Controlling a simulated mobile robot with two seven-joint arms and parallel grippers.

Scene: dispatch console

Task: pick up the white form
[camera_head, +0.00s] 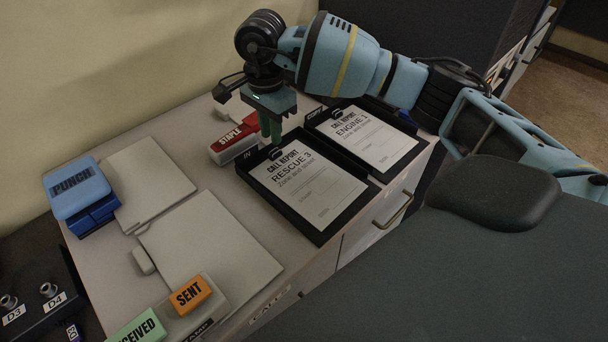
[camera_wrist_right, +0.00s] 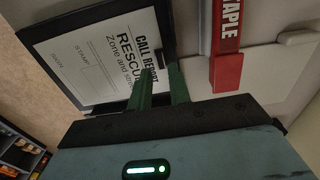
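A white form printed "CALL REPORT RESCUE 3" (camera_head: 309,185) lies in a black tray marked "IN" (camera_head: 318,236), with a dark clip at its top edge. It also shows in the right wrist view (camera_wrist_right: 92,62). A second white form, "CALL REPORT ENGINE 1" (camera_head: 366,139), lies in the black tray to the right, marked "COPY". My right gripper (camera_head: 271,137) points down at the clip end of the RESCUE 3 form. Its green fingers (camera_wrist_right: 160,75) are a little apart with nothing seen between them. I cannot tell the exact height above the clip. My left gripper is out of view.
A red "STAPLE" stapler (camera_head: 234,143) stands close left of the IN tray. A blue "PUNCH" (camera_head: 78,190), pale folders (camera_head: 209,247), an orange "SENT" block (camera_head: 190,295) and a green block (camera_head: 138,327) lie further left. A dark chair (camera_head: 496,194) stands in front.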

